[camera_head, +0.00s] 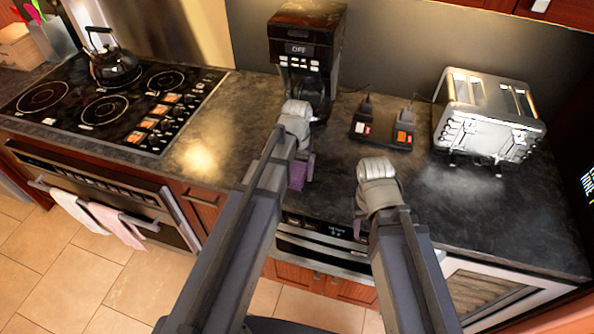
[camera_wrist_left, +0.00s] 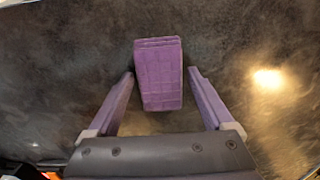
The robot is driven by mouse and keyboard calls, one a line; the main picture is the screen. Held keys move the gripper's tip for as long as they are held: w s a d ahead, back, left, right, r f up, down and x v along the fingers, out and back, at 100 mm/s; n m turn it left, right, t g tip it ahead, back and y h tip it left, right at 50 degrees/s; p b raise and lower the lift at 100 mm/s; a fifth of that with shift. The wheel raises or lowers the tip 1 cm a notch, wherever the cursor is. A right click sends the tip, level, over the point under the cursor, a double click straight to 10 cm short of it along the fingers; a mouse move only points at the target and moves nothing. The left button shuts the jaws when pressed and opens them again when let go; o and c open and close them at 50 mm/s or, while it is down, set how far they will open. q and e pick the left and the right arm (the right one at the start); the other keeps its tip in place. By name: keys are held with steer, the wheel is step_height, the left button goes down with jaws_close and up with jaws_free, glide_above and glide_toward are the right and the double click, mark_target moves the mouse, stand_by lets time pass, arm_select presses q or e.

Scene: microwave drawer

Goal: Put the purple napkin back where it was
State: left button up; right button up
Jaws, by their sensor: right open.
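The purple napkin (camera_wrist_left: 158,75) is a folded, quilted block in the left wrist view, seen against the dark countertop. In the head view it shows as a small purple patch (camera_head: 297,176), partly hidden by my left arm. My left gripper (camera_head: 304,168) is at the napkin, pointing down at the counter. Its two fingers (camera_wrist_left: 160,92) are spread on either side of the napkin, with a gap on each side. My right gripper (camera_head: 360,222) is open over the counter's front edge, to the right of the napkin, with its fingertips partly hidden.
A coffee maker (camera_head: 304,45) stands behind my left gripper. A stove (camera_head: 105,105) with a kettle (camera_head: 113,62) is at left. The microwave drawer (camera_head: 320,250) is below the counter. Counter left of my left arm is clear.

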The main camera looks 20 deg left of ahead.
mark_target(297, 172)
arm_select(q)
steer(key=shift+o, duration=0.7)
steer(key=shift+r, duration=0.1)
step_height(297, 172, up, 12)
steer(key=p, duration=1.3)
steer(key=s+d+m+y, duration=0.1)
steer(key=s+d+m, duration=0.2)
steer(key=s+d, duration=0.7)
steer(key=s, duration=0.4)
steer(key=shift+s+d+r+b, duration=0.15)
steer(key=shift+d+b, duration=0.1)
steer(key=shift+b, duration=0.05)
